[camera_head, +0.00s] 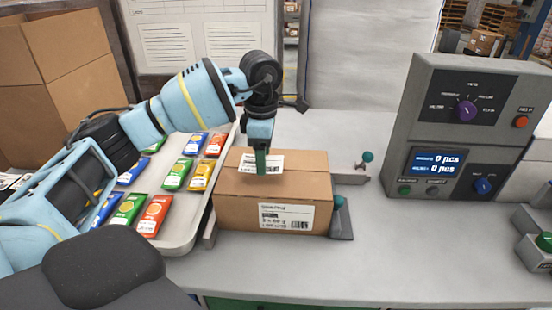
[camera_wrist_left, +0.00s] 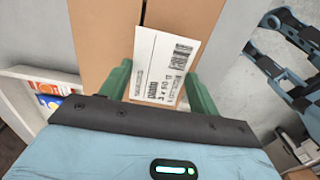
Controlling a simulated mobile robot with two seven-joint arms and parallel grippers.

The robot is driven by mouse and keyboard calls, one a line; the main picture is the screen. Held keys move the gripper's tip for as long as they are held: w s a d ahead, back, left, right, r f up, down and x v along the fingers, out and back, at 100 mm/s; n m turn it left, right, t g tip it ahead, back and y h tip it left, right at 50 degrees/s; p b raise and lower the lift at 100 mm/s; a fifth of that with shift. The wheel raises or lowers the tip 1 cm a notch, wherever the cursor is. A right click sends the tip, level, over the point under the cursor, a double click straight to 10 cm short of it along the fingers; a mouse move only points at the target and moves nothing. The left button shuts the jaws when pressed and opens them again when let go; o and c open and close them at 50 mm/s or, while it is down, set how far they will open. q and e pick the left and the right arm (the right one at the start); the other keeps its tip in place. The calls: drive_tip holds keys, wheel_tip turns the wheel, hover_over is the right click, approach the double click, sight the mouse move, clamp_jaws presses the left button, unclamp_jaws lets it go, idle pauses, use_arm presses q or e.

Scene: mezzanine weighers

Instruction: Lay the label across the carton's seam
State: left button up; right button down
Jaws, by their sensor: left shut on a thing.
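The brown carton (camera_head: 310,185) stands closed on the bench, a printed label on its front face. My left gripper (camera_head: 261,168) points down over its top, fingers shut on a white label (camera_head: 246,161). In the left wrist view the label (camera_wrist_left: 165,58) lies between the green fingers of my left gripper (camera_wrist_left: 158,92), above the carton top (camera_wrist_left: 100,35). The seam (camera_wrist_left: 143,12) runs up the picture from behind the label, which covers part of it. I cannot tell whether the label touches the carton.
A tray (camera_head: 182,238) of colourful packets stands left of the carton. Teal-knobbed stops (camera_head: 339,204) sit at its right. A grey weigher console (camera_head: 455,130) stands further right. The bench (camera_head: 400,240) between them is clear. A larger carton (camera_head: 50,80) is at the back left.

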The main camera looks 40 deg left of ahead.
sight(276, 157)
use_arm(q)
drive_tip(key=shift+w+d+f, duration=0.1)
drive_tip(key=shift+w+d, duration=0.05)
drive_tip(key=shift+w, duration=0.8)
drive_tip(key=shift+w+d+f, duration=0.1)
drive_tip(key=shift+w, duration=0.85)
drive_tip(key=shift+w, duration=0.1)
drive_tip(key=shift+w+d, duration=0.1)
drive_tip(key=shift+w, duration=0.15)
drive_tip(key=shift+f, duration=1.75)
drive_tip(key=shift+f, duration=0.1)
drive_tip(key=o, duration=0.9)
wheel_tip(276, 157, up, 12)
drive_tip(key=shift+r, duration=0.1)
